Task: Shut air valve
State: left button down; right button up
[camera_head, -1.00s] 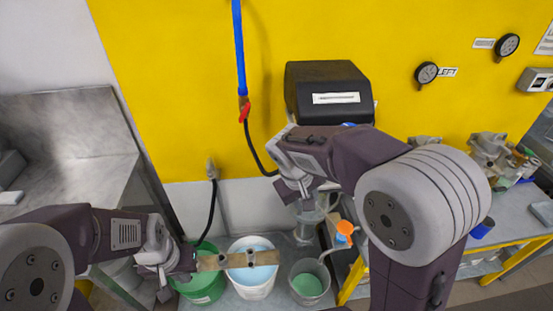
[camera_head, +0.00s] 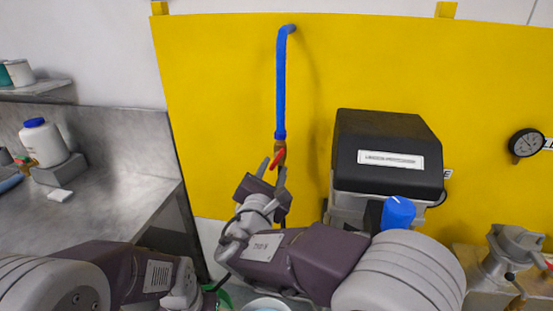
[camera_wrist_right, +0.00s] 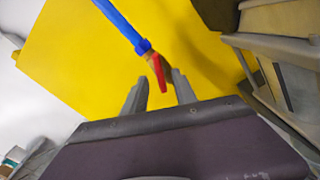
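The air valve is a brass fitting with a red lever (camera_head: 277,157) at the lower end of a blue air pipe (camera_head: 281,95) on the yellow wall panel. In the right wrist view the red lever (camera_wrist_right: 159,73) slants down from the brass body (camera_wrist_right: 144,46). My right gripper (camera_head: 272,170) is open just below the valve. In the wrist view its two fingers (camera_wrist_right: 160,92) stand apart on either side of the lever's lower end; I cannot tell if they touch it. My left arm is at the lower left of the head view, and its gripper is out of frame.
A gauge (camera_head: 525,143) is on the wall at right. A steel counter (camera_head: 95,200) with a white bottle (camera_head: 44,143) is at left.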

aim_at(276, 162)
jog(key=w, duration=0.3)
jog(key=shift+w+d+p, duration=0.25)
jog(key=shift+p, duration=0.05)
jog(key=shift+w+f, duration=0.1)
jog(key=shift+w, duration=0.05)
jog(key=shift+s, duration=0.25)
jog(key=shift+w, duration=0.15)
grip_shut()
jog(key=shift+f+b, duration=0.1)
jog(key=shift+b, duration=0.35)
jog(key=m+b, duration=0.4)
jog(key=b, duration=0.4)
jog(key=m+b, duration=0.5)
jog(key=b, duration=0.3)
jog(key=shift+f+m+b, duration=0.2)
jog(key=shift+m+b, duration=0.1)
jog(key=shift+r+m+b, duration=0.25)
jog(key=shift+m+b, duration=1.2)
jog(key=shift+m, duration=0.05)
